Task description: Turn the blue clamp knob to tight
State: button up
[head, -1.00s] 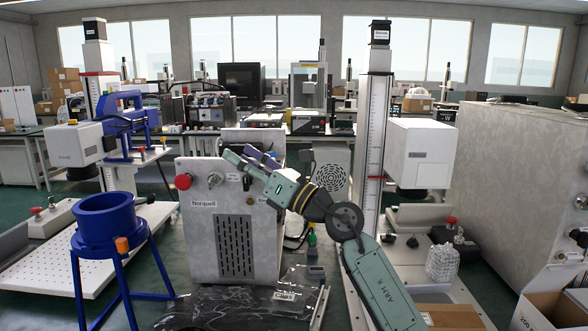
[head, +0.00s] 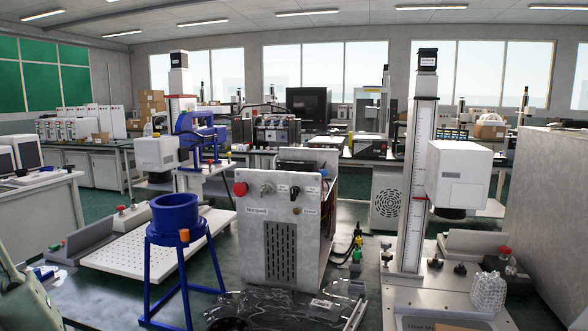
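I cannot pick out a blue clamp knob with certainty in the head view. A blue clamp-like bracket (head: 203,128) is on the left lift column (head: 180,82), behind a white box-shaped head. The right lift column (head: 418,150) stands upright with a white head (head: 459,175) beside it and small black knobs (head: 387,248) near its foot. My gripper is not in view; only a green part of my arm shows at the lower left edge.
A blue ring stand (head: 177,222) with an orange knob stands front left, beside a perforated white plate (head: 150,246). A grey control box (head: 280,229) with a red button is at the centre. Clear plastic wrap lies in front. A large grey cabinet (head: 553,185) is at right.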

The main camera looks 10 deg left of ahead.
aim_at(325, 172)
jog(key=i+j+z, duration=0.15)
jog(key=j, duration=0.35)
jog(key=j+z, duration=0.1)
jog(key=j, duration=0.35)
jog(key=i+j+z, duration=0.1)
jog(key=j+z, duration=0.2)
jog(key=j, duration=0.3)
jog(key=j+z, duration=0.35)
jog(key=j, duration=0.3)
jog(key=i+u, duration=0.35)
jog(key=i, duration=0.6)
